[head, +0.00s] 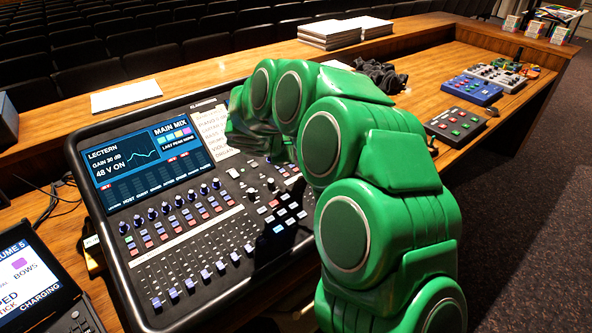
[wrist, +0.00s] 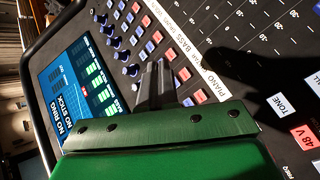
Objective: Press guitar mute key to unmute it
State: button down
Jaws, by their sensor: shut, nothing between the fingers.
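The mixing desk (head: 262,262) stands on the wooden counter, with a lit screen and rows of knobs, keys and faders. My gripper (wrist: 157,72) is shut and empty in the wrist view, its dark fingers over the strip of knobs and keys. A red key (wrist: 184,74) and a blue key (wrist: 188,102) lie just right of the fingers. A white label strip (wrist: 205,82) reads PIANO and BASS; I cannot read a guitar label, so I cannot tell which key is the guitar mute. Contact with the panel cannot be told. In the head view my arm hides the gripper.
A screen (wrist: 82,88) borders the keys in the wrist view. A handwritten paper sheet (head: 212,128) lies by the desk's screen, partly behind my arm. A tablet-like device (head: 38,285) is at lower left. Pedal boxes (head: 455,127) stand on the right counter.

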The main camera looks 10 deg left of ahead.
aim_at(295, 173)
jog(key=shift+w+a+f, duration=0.1)
jog(key=shift+w+f, duration=0.05)
jog(key=shift+f, duration=1.3)
jog(key=shift+f, duration=0.15)
dwell(1.1)
jog(key=shift+f, duration=0.25)
jog(key=shift+f, duration=0.25)
dwell(0.6)
jog(key=shift+r, duration=0.7)
jog(key=shift+s+d+r, duration=0.1)
jog(key=shift+s+r, duration=0.05)
jog(key=shift+r, duration=1.1)
jog(key=shift+s+d+r, duration=0.1)
jog(key=shift+r, duration=1.1)
